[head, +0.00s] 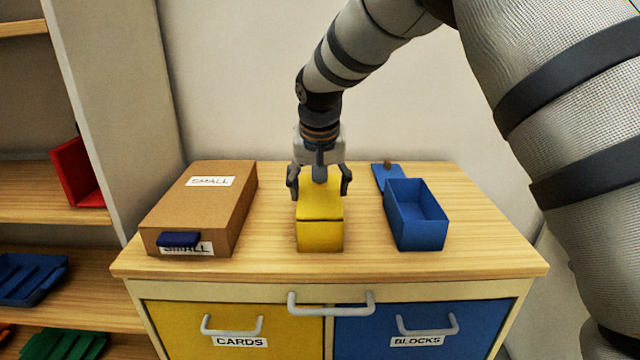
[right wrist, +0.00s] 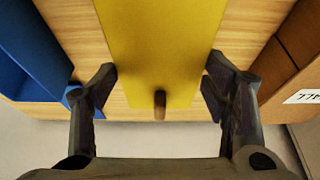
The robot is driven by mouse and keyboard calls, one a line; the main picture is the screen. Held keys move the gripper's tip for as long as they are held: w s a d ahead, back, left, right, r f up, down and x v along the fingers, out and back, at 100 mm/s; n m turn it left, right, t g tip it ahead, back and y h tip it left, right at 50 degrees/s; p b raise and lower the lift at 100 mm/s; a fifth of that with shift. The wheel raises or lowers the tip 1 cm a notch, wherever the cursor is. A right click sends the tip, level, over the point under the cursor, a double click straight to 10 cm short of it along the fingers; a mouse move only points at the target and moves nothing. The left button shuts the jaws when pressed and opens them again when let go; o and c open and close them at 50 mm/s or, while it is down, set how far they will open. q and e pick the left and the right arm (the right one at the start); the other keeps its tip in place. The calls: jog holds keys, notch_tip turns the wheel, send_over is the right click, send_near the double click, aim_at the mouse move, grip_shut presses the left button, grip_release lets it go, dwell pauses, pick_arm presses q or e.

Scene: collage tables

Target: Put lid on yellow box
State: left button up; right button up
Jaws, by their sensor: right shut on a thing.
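The yellow box (head: 320,237) stands upright in the middle of the cabinet top. The yellow lid (head: 320,208) lies over it, with a dark seam line between them at the front. The lid also fills the middle of the right wrist view (right wrist: 160,45), with a brown knob (right wrist: 160,104) near its end. My right gripper (head: 320,190) comes down from above at the back of the box. My left gripper is not in view.
A brown cardboard box (head: 200,205) marked SMALL stands at left, with a dark blue piece (head: 179,240) at its front. An open blue box (head: 416,230) stands at right, with a blue lid (head: 387,177) behind it. Bare wood lies between them and the yellow box.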

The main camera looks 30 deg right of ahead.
jog(key=o, duration=1.2)
jog(key=shift+c, duration=0.2)
jog(key=shift+o, duration=1)
jog(key=shift+r, duration=3.5)
